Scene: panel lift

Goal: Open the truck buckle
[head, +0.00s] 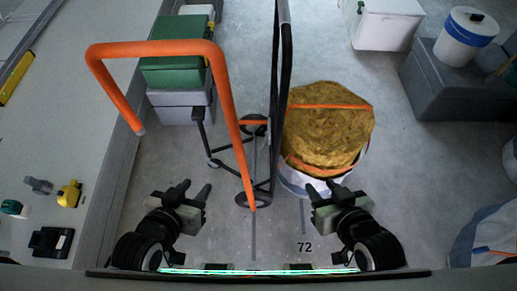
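A hand truck with a bent orange handle (160,48) and a dark frame (283,100) stands in the middle of the head view. Beside its frame is a large round yellow-brown load (325,127) with orange straps (330,106) across it, above a whitish base. I cannot make out a buckle; it may be hidden or too small. My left gripper (196,186) is open and empty, left of the truck's lower end. My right gripper (319,186) is open and empty, just in front of the load's near edge; I cannot tell whether it touches.
Green and grey crates (178,105) are stacked behind the handle. A long pale counter (80,120) with small tools runs along the left. A white box (385,25) and a grey case (455,85) carrying a white-and-blue bucket (467,37) stand at right. The floor near the grippers is clear.

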